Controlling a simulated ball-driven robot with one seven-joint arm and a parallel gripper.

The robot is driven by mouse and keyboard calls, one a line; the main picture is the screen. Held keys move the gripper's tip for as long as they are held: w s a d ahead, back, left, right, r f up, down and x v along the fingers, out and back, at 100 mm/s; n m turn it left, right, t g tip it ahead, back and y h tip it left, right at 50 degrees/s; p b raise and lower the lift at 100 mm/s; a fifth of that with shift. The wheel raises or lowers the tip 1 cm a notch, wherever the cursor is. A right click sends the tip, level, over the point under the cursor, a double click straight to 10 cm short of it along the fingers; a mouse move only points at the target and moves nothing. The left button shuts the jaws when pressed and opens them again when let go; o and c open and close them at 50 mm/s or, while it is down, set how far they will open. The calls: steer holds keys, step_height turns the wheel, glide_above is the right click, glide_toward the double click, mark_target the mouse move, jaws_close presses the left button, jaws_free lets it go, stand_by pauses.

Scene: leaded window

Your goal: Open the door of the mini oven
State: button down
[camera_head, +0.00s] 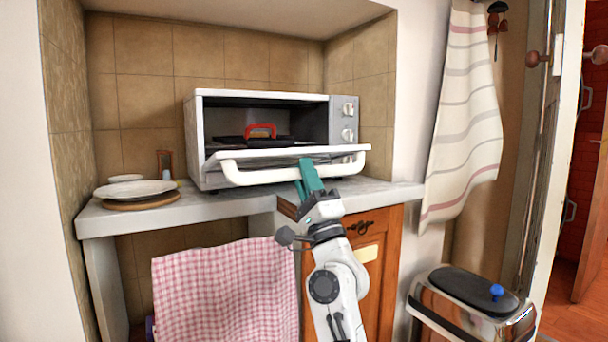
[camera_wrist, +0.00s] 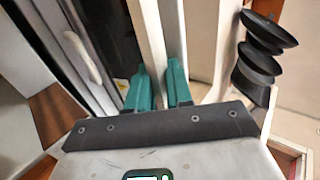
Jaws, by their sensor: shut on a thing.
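The white mini oven (camera_head: 262,93) stands on the counter, with its control knobs (camera_head: 348,135) on the right. Its door (camera_head: 335,152) is tilted outward at the top and stands open, so the dark inside shows. A white bar handle (camera_head: 255,178) runs along the door's front. My gripper (camera_head: 309,168), with teal fingers, is shut on this handle, right of its middle. In the wrist view the white handle bar (camera_wrist: 152,40) passes between the fingers (camera_wrist: 162,72). A red-handled thing (camera_head: 262,131) sits inside the oven; its lower part is partly hidden.
White plates (camera_head: 137,188) lie on the counter (camera_head: 225,204) left of the oven. A pink checked cloth (camera_head: 225,290) hangs below. A wooden cabinet door (camera_head: 378,250) is behind my arm. A striped towel (camera_head: 465,110) and a metal bin (camera_head: 470,305) are at the right.

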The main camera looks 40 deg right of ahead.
steer(key=shift+w+f+b, duration=0.2)
steer(key=shift+f+b, duration=0.2)
steer(key=shift+f, duration=0.35)
steer(key=shift+w+f+b, duration=0.2)
steer(key=shift+f+b, duration=0.2)
steer(key=shift+f, duration=0.35)
steer(key=c, duration=1.1)
jaws_free()
steer(key=shift+d, duration=0.1)
steer(key=shift+c, duration=0.2)
steer(key=shift+r, duration=0.1)
